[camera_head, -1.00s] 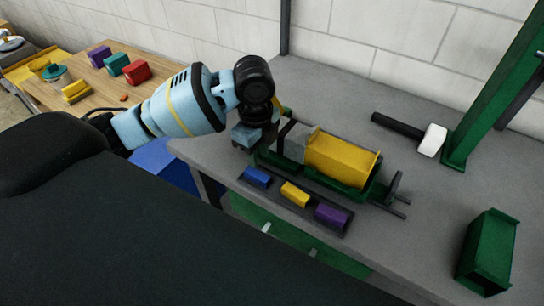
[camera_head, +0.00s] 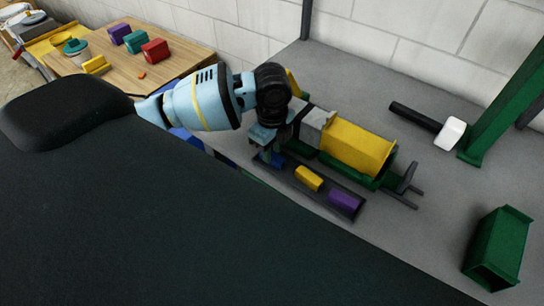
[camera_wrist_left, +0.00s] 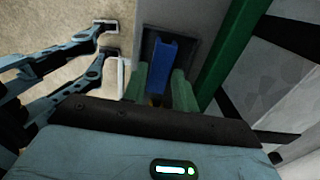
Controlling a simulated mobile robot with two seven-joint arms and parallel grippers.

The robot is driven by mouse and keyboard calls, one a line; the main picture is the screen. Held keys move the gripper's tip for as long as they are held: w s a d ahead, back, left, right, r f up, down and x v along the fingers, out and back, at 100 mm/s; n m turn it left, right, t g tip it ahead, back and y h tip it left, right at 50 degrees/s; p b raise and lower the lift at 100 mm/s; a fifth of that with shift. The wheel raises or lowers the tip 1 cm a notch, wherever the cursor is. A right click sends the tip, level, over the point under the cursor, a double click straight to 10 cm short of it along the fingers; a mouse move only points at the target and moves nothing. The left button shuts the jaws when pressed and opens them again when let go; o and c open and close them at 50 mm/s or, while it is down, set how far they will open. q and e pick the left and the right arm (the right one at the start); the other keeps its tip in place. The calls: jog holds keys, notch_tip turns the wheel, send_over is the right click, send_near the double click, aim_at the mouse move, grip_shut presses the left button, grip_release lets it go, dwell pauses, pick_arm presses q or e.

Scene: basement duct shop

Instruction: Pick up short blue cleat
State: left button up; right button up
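The short blue cleat (camera_head: 276,158) lies at the left end of a dark narrow tray (camera_head: 322,200) on the grey bench, partly hidden by my left gripper (camera_head: 265,148). In the left wrist view the blue cleat (camera_wrist_left: 164,62) lies lengthwise, ahead of and between the two greenish fingers of my left gripper (camera_wrist_left: 160,88). The fingers are apart, with nothing clamped. Whether they overlap the cleat's near end in height is hard to tell. A yellow cleat (camera_head: 309,178) and a purple cleat (camera_head: 344,201) lie in the same tray.
A green fixture holding a yellow duct piece (camera_head: 355,147) stands just behind the tray. A white-headed mallet (camera_head: 449,133), a green post (camera_head: 505,100) and a green part (camera_head: 497,247) are at the right. A wooden table (camera_head: 125,65) with coloured blocks is at the far left.

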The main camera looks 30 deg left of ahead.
pick_arm(q)
jog(key=shift+f, duration=0.85)
grip_shut()
jog(key=shift+r, duration=0.1)
jog(key=shift+w+r, duration=0.1)
jog(key=shift+r, duration=0.35)
jog(key=shift+s+r, duration=0.3)
jog(key=shift+r, duration=0.35)
jog(key=shift+s+r, duration=0.25)
jog(key=shift+r, duration=0.35)
jog(key=s+a+r, duration=0.1)
jog(key=s, duration=1.4)
jog(key=shift+r, duration=0.2)
